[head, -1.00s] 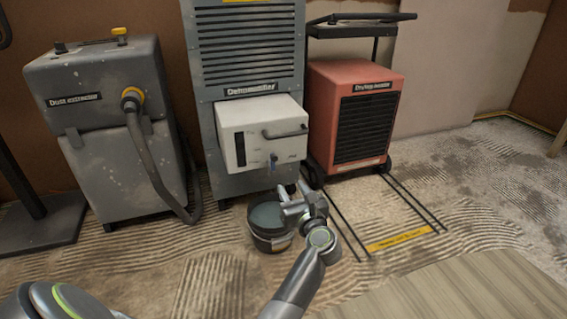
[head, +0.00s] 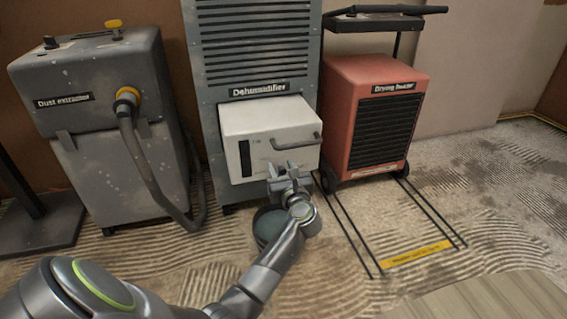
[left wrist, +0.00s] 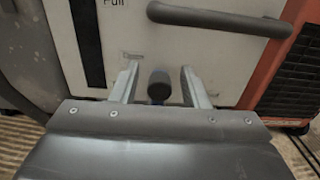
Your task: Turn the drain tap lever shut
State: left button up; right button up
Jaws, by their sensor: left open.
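The white tank (head: 262,125) of the grey dehumidifier (head: 210,70) faces me. In the left wrist view, the dark rounded end of the drain tap (left wrist: 158,86) shows between my fingers, with a bit of blue below it. My left gripper (head: 288,168) is at the tank's lower front and hides the tap in the head view. It is open, with its fingers (left wrist: 160,88) on either side of the tap; I cannot tell whether they touch it. The lever's angle is hidden. My right gripper is not in view.
A bucket (head: 266,226) stands below the tank, partly behind my left arm. The tank's handle (head: 297,142) juts out above my gripper. The dust extractor (head: 95,110) stands left, the red drying heater (head: 345,105) right. Floor beside the heater is open.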

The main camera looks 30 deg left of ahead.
pick_arm(q)
jog(key=shift+a, duration=0.15)
grip_shut()
jog(key=shift+w, duration=0.1)
